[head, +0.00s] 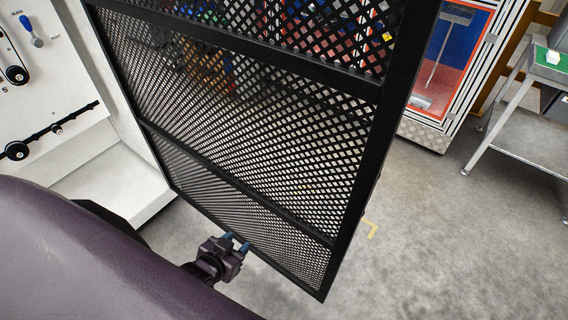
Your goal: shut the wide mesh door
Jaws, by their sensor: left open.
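The wide mesh door (240,55) is a large black-framed panel with diamond mesh and cross bars. It fills the middle of the head view and stands swung out over the floor, its left edge by a white cabinet (75,160). My left gripper (236,241) is at the lower edge of the door in the picture, open, with its blue-tipped fingers close to the bottom frame. I cannot tell whether the fingers touch the door. My right gripper is out of view.
A white control panel with a blue-handled lever (32,32) and black knobs is at the left. A striped-frame cabinet (450,65) stands behind the door at the upper right, beside a grey metal table (545,75). The concrete floor at lower right is clear.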

